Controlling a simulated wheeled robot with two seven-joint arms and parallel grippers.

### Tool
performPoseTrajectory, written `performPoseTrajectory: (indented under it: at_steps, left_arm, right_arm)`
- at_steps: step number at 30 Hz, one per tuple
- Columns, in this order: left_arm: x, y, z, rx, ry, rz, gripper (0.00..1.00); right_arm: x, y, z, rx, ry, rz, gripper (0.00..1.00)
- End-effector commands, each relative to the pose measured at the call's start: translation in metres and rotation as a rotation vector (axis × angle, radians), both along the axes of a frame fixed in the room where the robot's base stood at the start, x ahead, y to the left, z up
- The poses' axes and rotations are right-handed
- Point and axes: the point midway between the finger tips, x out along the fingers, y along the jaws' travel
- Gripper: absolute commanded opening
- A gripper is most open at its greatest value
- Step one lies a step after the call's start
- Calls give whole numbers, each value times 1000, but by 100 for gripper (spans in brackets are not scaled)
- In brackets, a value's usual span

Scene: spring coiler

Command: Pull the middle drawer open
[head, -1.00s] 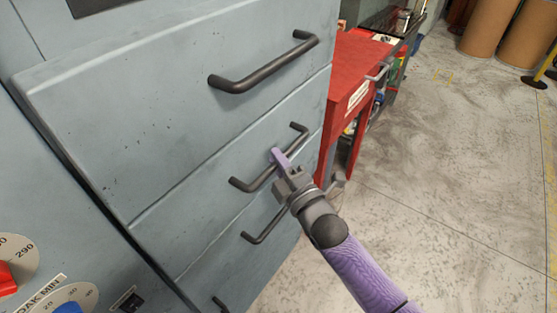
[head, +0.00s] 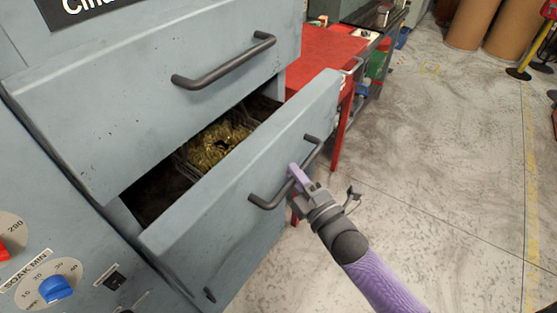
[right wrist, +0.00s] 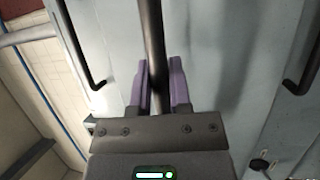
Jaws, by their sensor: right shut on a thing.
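The middle drawer (head: 250,185) of the grey cabinet stands partly open, pulled out past the front above it. Its dark bar handle (head: 263,203) runs across its face and also shows in the right wrist view (right wrist: 152,40). My right gripper (head: 297,178) is shut on this handle, with its purple fingers (right wrist: 163,88) on either side of the bar. Inside the drawer a wire basket holds a heap of small brass-coloured pieces (head: 217,143). My left gripper is not in view.
The upper drawer (head: 120,110), with its own dark handle (head: 225,70), is closed. A control panel with a blue knob (head: 56,288) is at lower left. A red table (head: 325,52) stands behind the cabinet. The concrete floor (head: 440,180) at right is clear.

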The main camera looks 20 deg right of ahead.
Motion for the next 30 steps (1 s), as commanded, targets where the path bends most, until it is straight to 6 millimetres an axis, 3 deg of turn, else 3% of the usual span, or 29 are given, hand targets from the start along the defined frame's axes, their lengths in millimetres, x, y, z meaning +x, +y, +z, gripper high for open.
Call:
performPoseTrajectory:
  at_steps: [6,15,21,30]
  left_arm:
    - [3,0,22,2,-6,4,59]
    - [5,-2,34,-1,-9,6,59]
    - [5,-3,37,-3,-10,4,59]
    - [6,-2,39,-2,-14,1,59]
  right_arm:
    - [-47,-36,2,-2,9,0,0]
    - [-106,-82,0,-1,6,-1,0]
    - [-133,-103,-1,1,6,-1,0]
    - [-153,-119,-1,2,3,0,0]
